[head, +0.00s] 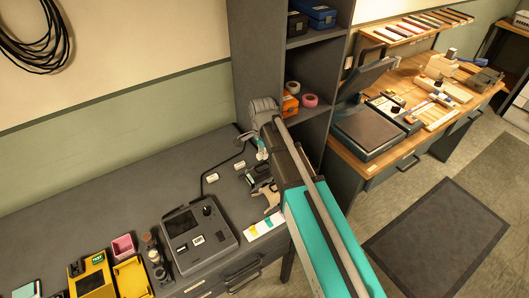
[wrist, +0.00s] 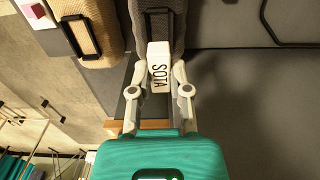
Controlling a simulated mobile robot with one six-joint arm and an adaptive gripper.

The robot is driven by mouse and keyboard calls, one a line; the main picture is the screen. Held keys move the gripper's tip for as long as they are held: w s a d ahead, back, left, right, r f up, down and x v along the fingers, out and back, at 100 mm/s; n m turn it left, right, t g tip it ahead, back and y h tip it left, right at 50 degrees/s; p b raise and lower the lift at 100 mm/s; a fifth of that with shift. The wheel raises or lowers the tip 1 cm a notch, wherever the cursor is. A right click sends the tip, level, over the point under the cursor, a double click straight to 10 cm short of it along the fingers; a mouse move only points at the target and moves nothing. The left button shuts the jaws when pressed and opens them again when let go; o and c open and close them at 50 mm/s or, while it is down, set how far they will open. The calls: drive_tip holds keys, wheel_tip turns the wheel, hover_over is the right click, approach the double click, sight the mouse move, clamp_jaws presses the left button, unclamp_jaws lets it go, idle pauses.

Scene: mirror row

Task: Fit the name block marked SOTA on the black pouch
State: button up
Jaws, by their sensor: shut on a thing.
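In the wrist view my gripper (wrist: 159,75) is shut on the white name block (wrist: 159,68), whose dark letters SOTA run along its length. A black pouch (wrist: 178,35) with a dark rectangular frame lies just beyond the block. The block's far end comes close to the near edge of that frame; I cannot tell whether they touch. The frame looks empty. In the head view my arm hides most of the area at the gripper.
A tan pouch (wrist: 108,52) with a dark frame lies left of the black one. White blocks (head: 211,178) lie on the grey bench. A grey device (head: 214,239) and a yellow one (head: 92,277) stand further left. A shelf unit (head: 318,128) rises behind my arm.

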sight(263, 168)
drive_tip(key=shift+f, duration=0.1)
drive_tip(key=shift+f+b, duration=2.25)
drive_tip(key=shift+b, duration=0.1)
drive_tip(key=shift+f+b, duration=0.45)
drive_tip(key=shift+f, duration=0.05)
idle(0.5)
drive_tip(key=o, duration=0.8)
drive_tip(key=shift+s+r, duration=0.15)
